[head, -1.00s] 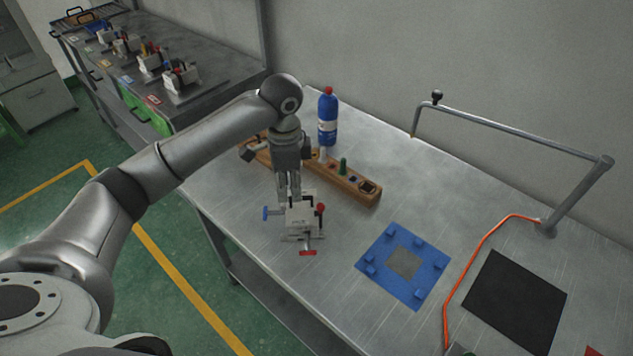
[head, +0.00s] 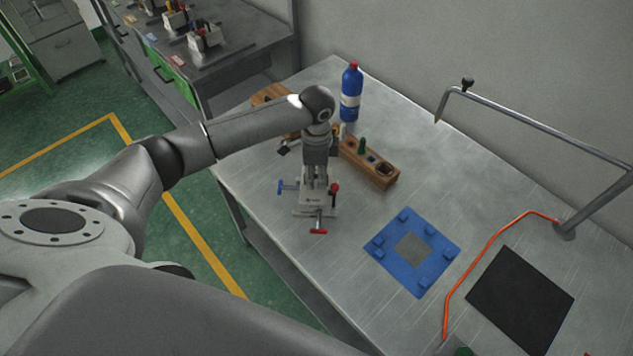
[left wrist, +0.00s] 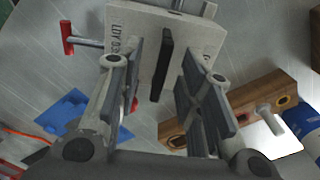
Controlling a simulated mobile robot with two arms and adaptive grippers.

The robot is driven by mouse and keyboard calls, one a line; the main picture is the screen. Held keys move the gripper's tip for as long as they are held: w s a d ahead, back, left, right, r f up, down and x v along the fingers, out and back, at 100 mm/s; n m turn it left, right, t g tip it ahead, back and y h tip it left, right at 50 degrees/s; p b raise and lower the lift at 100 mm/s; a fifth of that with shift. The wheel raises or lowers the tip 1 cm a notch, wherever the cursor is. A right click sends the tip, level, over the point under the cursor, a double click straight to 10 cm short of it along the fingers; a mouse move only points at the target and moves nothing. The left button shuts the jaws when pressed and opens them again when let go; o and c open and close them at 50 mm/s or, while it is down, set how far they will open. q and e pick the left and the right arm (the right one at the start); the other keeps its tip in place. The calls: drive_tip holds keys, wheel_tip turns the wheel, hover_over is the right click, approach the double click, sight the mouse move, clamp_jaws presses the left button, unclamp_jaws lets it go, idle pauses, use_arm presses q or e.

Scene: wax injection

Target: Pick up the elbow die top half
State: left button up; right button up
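The elbow die (head: 309,209) is a pale grey block on the metal table, with a blue handle (head: 280,187) on its left and red handles (head: 318,231) at its front and right. In the left wrist view, its lettered top plate (left wrist: 190,35) carries an upright black handle (left wrist: 161,65). My left gripper (head: 315,182) points down just over the die. In the left wrist view its fingers (left wrist: 158,78) are apart, with the black handle between them and gaps on both sides. The seam between die halves is hidden. My right gripper is out of view.
Behind the die stand a wooden holder (head: 369,163) and a blue bottle (head: 351,95). To the right are a blue frame mat (head: 440,250), a black mat (head: 520,300), an orange hose (head: 487,240) and a metal rail (head: 545,128). Bare table lies between die and blue mat.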

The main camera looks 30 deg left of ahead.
use_arm(q)
drive_tip(key=shift+s+f, duration=0.15)
drive_tip(key=shift+f, duration=0.7)
drive_tip(key=shift+c, duration=0.4)
clamp_jaws()
drive_tip(key=shift+w+r, duration=0.2)
drive_tip(key=shift+w, duration=0.1)
